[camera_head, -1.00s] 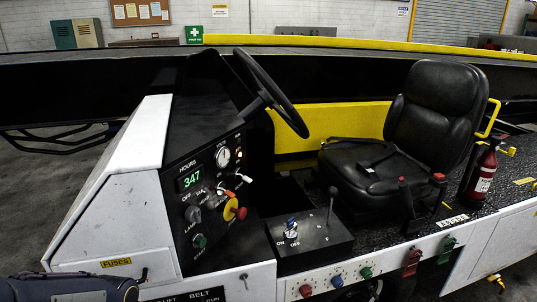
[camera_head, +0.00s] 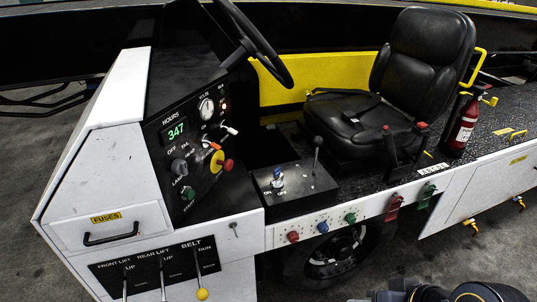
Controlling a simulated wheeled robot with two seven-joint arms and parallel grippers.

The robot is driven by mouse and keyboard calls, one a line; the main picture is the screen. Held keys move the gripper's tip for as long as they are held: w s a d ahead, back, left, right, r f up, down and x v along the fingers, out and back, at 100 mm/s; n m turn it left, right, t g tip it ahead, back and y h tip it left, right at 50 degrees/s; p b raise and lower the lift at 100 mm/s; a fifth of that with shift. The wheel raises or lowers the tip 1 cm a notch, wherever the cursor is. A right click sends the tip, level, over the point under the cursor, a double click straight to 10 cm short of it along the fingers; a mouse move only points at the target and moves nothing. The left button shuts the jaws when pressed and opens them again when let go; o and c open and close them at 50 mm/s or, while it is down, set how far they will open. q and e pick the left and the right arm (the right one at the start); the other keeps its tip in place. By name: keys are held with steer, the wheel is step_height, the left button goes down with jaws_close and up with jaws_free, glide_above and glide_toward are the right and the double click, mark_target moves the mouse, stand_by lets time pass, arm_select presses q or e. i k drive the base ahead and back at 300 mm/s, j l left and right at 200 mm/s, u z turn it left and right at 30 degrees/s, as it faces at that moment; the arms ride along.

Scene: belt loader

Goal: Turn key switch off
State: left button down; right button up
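The dash panel (camera_head: 158,205) of the belt loader faces me at left centre. It carries a green display reading 347, a gauge, a grey knob (camera_head: 179,166) with OFF lettering near it, a red and yellow button (camera_head: 222,163) and a green button (camera_head: 188,193). A small switch with a blue top (camera_head: 278,176) stands on the black box beside the seat, with ON and OFF lettering below it. I cannot tell for sure which control is the key switch or how it is set. Neither gripper shows; only part of my arm is at the lower right edge.
The steering wheel (camera_head: 262,47) overhangs the dash. A black lever (camera_head: 317,150) rises from the box near the black seat (camera_head: 400,85). Below the dash are several levers, one with a yellow knob (camera_head: 202,294). Coloured buttons line the side edge. The floor in front is clear.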

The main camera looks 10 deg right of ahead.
mark_target(279, 183)
steer(key=i+j+u, duration=0.3)
steer(key=i+j, duration=0.5)
